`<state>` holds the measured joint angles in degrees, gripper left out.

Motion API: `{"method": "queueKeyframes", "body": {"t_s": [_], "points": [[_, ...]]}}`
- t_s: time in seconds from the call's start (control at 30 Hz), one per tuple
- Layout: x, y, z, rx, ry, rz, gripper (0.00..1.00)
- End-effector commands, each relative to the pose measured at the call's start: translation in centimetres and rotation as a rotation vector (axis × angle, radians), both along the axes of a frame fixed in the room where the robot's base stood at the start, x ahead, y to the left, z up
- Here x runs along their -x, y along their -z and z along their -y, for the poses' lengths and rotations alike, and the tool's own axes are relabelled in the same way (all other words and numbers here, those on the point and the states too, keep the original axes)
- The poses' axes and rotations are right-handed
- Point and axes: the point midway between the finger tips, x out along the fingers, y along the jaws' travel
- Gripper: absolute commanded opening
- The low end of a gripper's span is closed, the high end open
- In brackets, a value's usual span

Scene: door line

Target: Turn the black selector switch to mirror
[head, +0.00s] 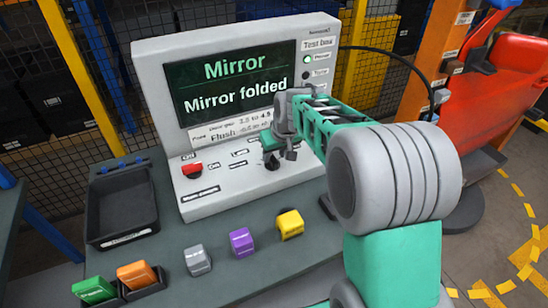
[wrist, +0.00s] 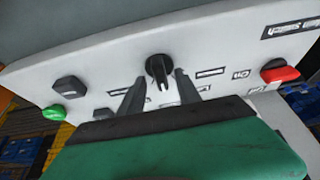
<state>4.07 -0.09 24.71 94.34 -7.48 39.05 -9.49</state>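The black selector switch (wrist: 158,68) is a round knob on the light grey front panel of the test box, with small labels around it. In the head view the switch (head: 271,163) shows just below my gripper. My gripper (wrist: 158,88) is open. Its two dark fingers stand apart, one to each side of the knob in the wrist view, and hold nothing. I cannot tell whether they touch the knob. In the head view my gripper (head: 279,152) is at the panel, partly behind my arm. The screen (head: 230,85) reads "Mirror" and "Mirror folded". The switch labels are too small to read.
A red switch (head: 192,168) sits on the panel's left; a green button (wrist: 53,113) and black button (wrist: 70,88) also show. A black tray (head: 122,238) and grey, purple and yellow blocks (head: 290,224) stand on the bench. Green and orange blocks (head: 138,275) lie front left.

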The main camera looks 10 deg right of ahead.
Motion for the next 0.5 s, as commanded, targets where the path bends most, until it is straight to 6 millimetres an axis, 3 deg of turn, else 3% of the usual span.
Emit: {"method": "queueKeyframes", "body": {"t_s": [0.23, 0.5], "points": [[1.7, -4.3, 0.4, 0.0, 0.0, 0.004, 0.4], [2.0, -5.0, 0.4, 0.0, 0.0, 0.001, 0.4]]}}
